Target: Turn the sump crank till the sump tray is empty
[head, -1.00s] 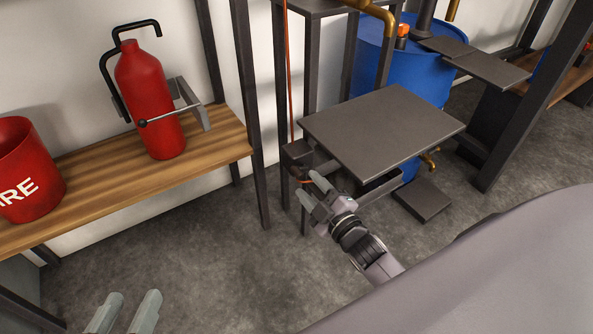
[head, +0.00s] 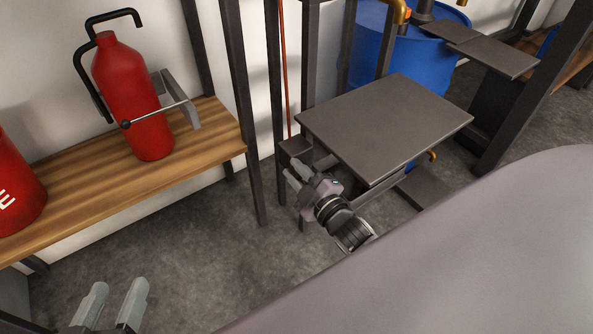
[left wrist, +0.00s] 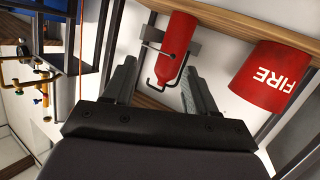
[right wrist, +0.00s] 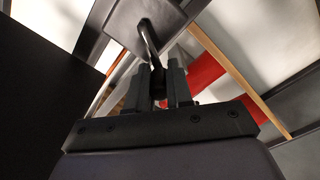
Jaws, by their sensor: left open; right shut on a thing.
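In the right wrist view my right gripper (right wrist: 160,88) is shut on the dark grip of the sump crank. The bent crank arm (right wrist: 149,38) rises from between the fingers to a grey plate-like housing. In the head view the right gripper (head: 296,176) is at the left front of a flat grey top, beside a small dark box (head: 295,147); the crank is mostly hidden there. I cannot make out the sump tray or its contents for sure. My left gripper (head: 116,304) is open and empty over the floor at the lower left; its fingers also show in the left wrist view (left wrist: 158,85).
The flat grey top (head: 385,125) lies just above and right of my right gripper. A wooden shelf (head: 205,150) at left holds a red extinguisher (head: 130,95) and a red fire bucket (head: 12,185). A blue drum (head: 425,65) stands behind. Floor between is clear.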

